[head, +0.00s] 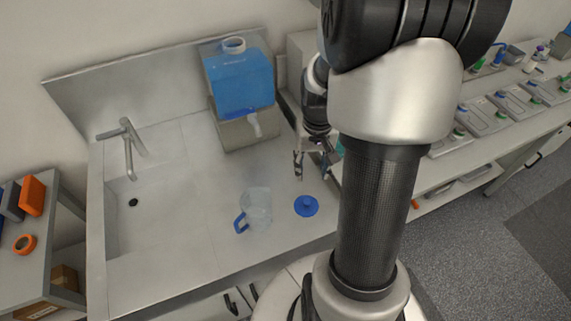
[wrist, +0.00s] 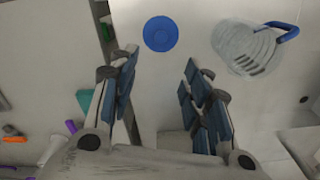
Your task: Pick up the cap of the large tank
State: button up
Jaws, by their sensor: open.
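A blue round cap (head: 306,206) with a small raised middle lies on the sink counter, right of a clear jug. The large tank (head: 240,84), blue with a white open neck and a spigot, stands on a grey block at the back of the counter. My gripper (head: 312,166) is above the counter, behind the cap in the head view and apart from it. In the wrist view the cap (wrist: 160,33) lies beyond the fingertips, between them in width. My gripper (wrist: 160,75) is open, with nothing between its fingers.
The clear jug with a blue handle (head: 256,208) stands just left of the cap; it also shows in the wrist view (wrist: 246,46). A faucet (head: 128,145) and sink basin are at the left. A bench with several grey devices (head: 485,118) is at the right.

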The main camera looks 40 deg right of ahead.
aim_at(307, 202)
notch_tip(307, 202, down, 17)
jog(key=b, duration=0.5)
jog(key=shift+w+a, duration=0.1)
jog(key=shift+c, duration=0.4)
jog(key=c, duration=0.8)
